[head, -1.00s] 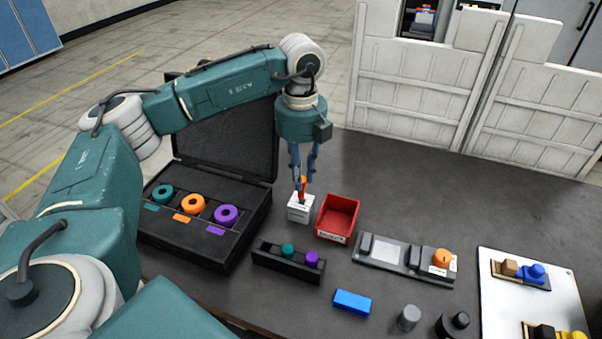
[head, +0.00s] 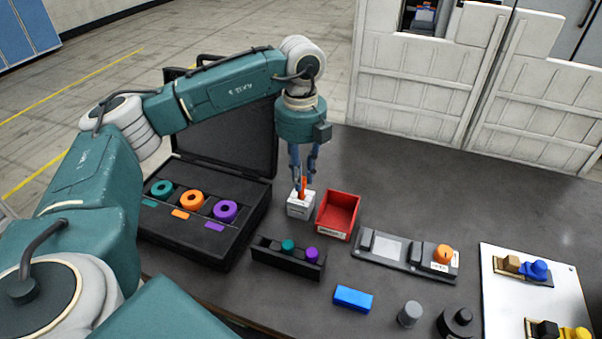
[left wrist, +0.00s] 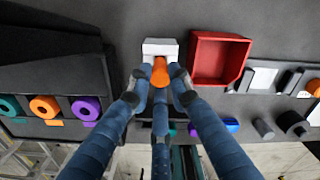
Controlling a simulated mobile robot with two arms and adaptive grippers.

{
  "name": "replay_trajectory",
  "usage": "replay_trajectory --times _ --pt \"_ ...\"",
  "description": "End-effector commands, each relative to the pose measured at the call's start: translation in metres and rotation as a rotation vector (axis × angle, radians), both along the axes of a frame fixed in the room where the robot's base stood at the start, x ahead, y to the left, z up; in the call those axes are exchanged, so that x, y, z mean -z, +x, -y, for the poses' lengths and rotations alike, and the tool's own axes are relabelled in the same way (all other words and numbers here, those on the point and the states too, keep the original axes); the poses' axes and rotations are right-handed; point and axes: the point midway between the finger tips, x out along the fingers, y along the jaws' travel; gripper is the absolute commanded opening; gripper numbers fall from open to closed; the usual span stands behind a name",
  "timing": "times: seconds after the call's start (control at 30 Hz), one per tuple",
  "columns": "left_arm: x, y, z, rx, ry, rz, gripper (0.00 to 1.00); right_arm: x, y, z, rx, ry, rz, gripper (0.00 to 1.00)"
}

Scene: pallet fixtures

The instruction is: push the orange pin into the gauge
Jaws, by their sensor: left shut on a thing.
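The orange pin (head: 303,187) stands upright at the white gauge block (head: 299,206), its lower end at the block's top. The pin also shows in the left wrist view (left wrist: 160,72), in front of the white gauge (left wrist: 160,47). My left gripper (head: 301,181) points straight down over the gauge, its blue fingers shut on the pin. How deep the pin sits in the gauge cannot be told. My right gripper is not in view.
A red bin (head: 338,214) stands close to the right of the gauge. An open black case (head: 205,240) with teal, orange and purple rings is on the left. A black rack (head: 288,260) with teal and purple pins lies in front, near a blue block (head: 352,299).

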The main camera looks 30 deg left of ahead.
Motion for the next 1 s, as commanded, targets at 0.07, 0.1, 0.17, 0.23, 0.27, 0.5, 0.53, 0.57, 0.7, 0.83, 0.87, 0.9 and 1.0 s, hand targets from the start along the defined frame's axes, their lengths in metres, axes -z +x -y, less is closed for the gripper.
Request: replay_trajectory --times 0.07,0.1,0.17,0.23,0.27,0.5,0.53,0.57,0.7,0.83,0.87,0.9,1.0 --pt "0.0023 0.0001 0.0001 0.000 0.000 0.000 0.00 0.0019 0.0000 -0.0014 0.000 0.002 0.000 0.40" --pt "0.0031 0.0001 0.0001 0.000 0.000 0.000 0.00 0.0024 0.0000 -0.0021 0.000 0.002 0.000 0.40" --pt "0.0042 0.0001 0.0001 0.000 -0.001 0.001 0.00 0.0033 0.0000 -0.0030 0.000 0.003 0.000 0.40" --pt "0.0056 0.0001 0.0001 0.000 -0.001 0.001 0.00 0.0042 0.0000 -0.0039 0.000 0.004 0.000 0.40" --pt "0.0062 0.0001 0.0001 0.000 -0.001 0.001 0.00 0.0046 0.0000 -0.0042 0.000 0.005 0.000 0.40" --pt "0.0074 0.0002 0.0001 0.000 0.000 0.001 0.00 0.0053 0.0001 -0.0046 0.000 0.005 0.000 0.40" --pt "0.0074 0.0002 0.0001 0.000 0.000 0.001 0.00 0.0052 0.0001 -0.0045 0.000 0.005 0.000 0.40" --pt "0.0073 0.0002 0.0001 0.000 0.000 0.001 0.00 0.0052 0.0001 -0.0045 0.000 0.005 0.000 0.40" --pt "0.0074 0.0001 0.0002 0.000 0.000 0.000 0.33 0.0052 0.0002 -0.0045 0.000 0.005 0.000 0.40" --pt "0.0074 0.0001 0.0001 0.000 0.000 0.000 0.41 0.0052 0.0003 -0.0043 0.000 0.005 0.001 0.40" --pt "0.0074 0.0001 0.0001 0.000 0.000 0.000 0.41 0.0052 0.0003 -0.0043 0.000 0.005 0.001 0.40" --pt "0.0074 0.0001 0.0001 0.000 0.000 0.000 0.41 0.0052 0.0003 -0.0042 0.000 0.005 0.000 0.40" --pt "0.0076 0.0000 0.0000 0.000 0.000 0.000 0.49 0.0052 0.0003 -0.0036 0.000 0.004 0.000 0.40"
